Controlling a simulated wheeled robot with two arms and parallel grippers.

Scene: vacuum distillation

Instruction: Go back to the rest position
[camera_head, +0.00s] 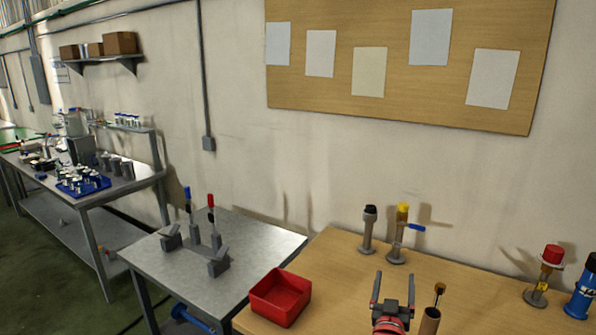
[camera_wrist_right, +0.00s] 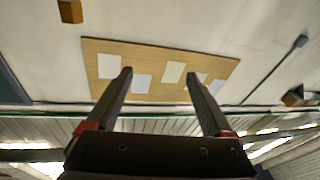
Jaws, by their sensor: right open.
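My right gripper (camera_head: 393,289) is at the bottom of the head view, over the front of the wooden table (camera_head: 330,262). Its two dark fingers point up and stand apart, with nothing between them. My left gripper is in neither view.
A red bin (camera_head: 280,296) sits at the table's left edge. A brown cylinder (camera_head: 429,321) stands just right of my gripper. Fittings with black (camera_head: 368,230), yellow (camera_head: 400,234) and red (camera_head: 545,275) tops and a blue bottle (camera_head: 583,290) stand behind. A metal table (camera_head: 255,244) adjoins left.

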